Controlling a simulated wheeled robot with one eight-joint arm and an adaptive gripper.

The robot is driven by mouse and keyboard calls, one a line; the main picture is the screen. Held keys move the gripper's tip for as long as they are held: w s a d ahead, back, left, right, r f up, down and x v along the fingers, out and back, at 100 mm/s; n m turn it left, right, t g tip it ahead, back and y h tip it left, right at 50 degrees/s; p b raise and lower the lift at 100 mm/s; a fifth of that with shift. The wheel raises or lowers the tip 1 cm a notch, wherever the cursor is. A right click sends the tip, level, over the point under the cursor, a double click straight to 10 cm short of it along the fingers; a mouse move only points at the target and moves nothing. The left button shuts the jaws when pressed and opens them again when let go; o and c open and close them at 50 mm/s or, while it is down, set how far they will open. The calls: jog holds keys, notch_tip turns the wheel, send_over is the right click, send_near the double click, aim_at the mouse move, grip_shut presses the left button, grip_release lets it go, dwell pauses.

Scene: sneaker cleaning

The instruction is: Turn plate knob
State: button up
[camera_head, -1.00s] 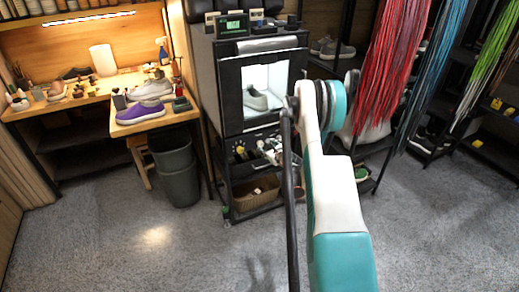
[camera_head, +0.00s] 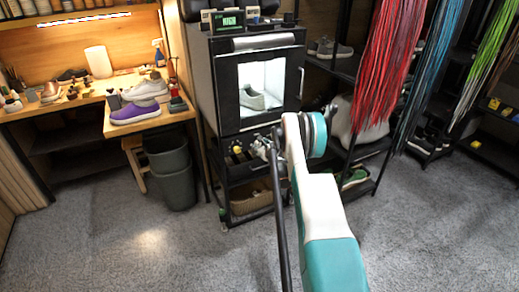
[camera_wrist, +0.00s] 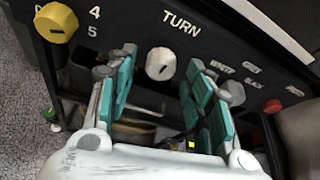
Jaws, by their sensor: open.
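The white round knob (camera_wrist: 160,63) sits on the black control panel (camera_wrist: 125,20) below the word TURN, with a dark mark on its face. My gripper (camera_wrist: 161,68) is open, with one teal finger on each side of the knob in the wrist view. I see gaps between knob and fingers; whether any part touches cannot be told. In the head view my gripper (camera_head: 264,150) is at the panel under the lit cabinet (camera_head: 223,90), and my arm partly hides the panel. A grey sneaker (camera_head: 252,98) stands inside the cabinet behind its window.
A yellow knob (camera_wrist: 56,22) is left of the white knob, beside the numbers 4 and 5. A grey knob (camera_wrist: 232,93) and a red button (camera_wrist: 272,105) are to the right. Below is a shelf with a basket (camera_head: 252,197). A bin (camera_head: 175,175) stands left.

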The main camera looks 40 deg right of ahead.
jog(key=shift+w+d+f, duration=0.2)
jog(key=shift+w, duration=0.4)
jog(key=c, duration=1)
jog(key=shift+c, duration=0.2)
jog(key=n+h, duration=0.2)
jog(key=n, duration=0.1)
jog(key=shift+a+f, duration=0.1)
jog(key=shift+a, duration=0.1)
jog(key=n+h, duration=0.2)
jog(key=n, duration=0.2)
jog(key=shift+f+h, duration=0.1)
jog(key=shift+h, duration=0.2)
jog(key=shift+t, duration=0.3)
